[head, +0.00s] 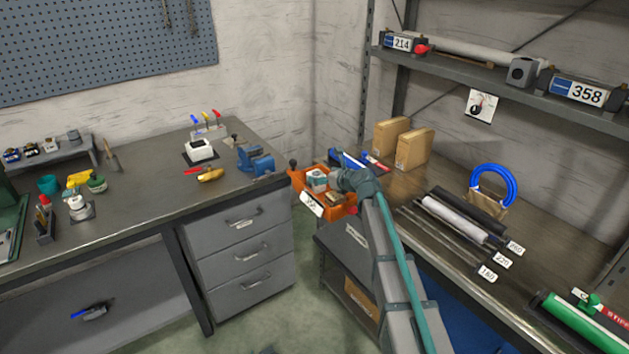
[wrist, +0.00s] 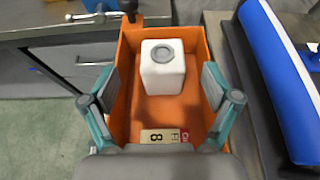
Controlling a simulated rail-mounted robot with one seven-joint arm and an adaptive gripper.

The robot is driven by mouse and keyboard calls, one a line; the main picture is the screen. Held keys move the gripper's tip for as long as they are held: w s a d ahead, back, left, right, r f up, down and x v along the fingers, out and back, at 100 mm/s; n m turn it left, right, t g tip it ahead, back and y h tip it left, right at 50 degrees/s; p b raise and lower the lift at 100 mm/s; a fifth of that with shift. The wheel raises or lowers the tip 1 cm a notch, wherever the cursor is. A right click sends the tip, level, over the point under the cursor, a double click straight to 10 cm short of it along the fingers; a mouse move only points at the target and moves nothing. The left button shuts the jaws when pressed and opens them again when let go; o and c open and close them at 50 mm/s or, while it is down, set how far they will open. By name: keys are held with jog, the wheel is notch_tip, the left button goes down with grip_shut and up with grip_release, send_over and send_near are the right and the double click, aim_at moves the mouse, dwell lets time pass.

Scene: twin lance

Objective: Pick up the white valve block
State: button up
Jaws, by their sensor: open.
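A white block (wrist: 162,77) with a round grey port on top stands upright in an orange bin (wrist: 206,52). It is towards the far end of the bin in the wrist view. In the head view the white block (head: 317,178) shows small inside the orange bin (head: 351,211). My gripper (wrist: 159,98) is open and empty, with one teal-jointed finger on each side of the bin's width. The block lies between and slightly beyond the fingers, apart from both. In the head view my gripper (head: 347,180) is at the bin's right side, partly hiding it.
A small label card (wrist: 165,136) lies in the near part of the bin. A blue cylinder (wrist: 284,80) is close on the right. A blue vise (head: 256,161) stands on the left bench. Another white block (head: 200,149) sits on the left bench.

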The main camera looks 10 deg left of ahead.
aim_at(313, 173)
jog(key=p+x, duration=0.2)
jog(key=x, duration=0.6)
jog(key=shift+w+f, duration=0.25)
jog(key=shift+f, duration=0.05)
jog(key=c, duration=1.3)
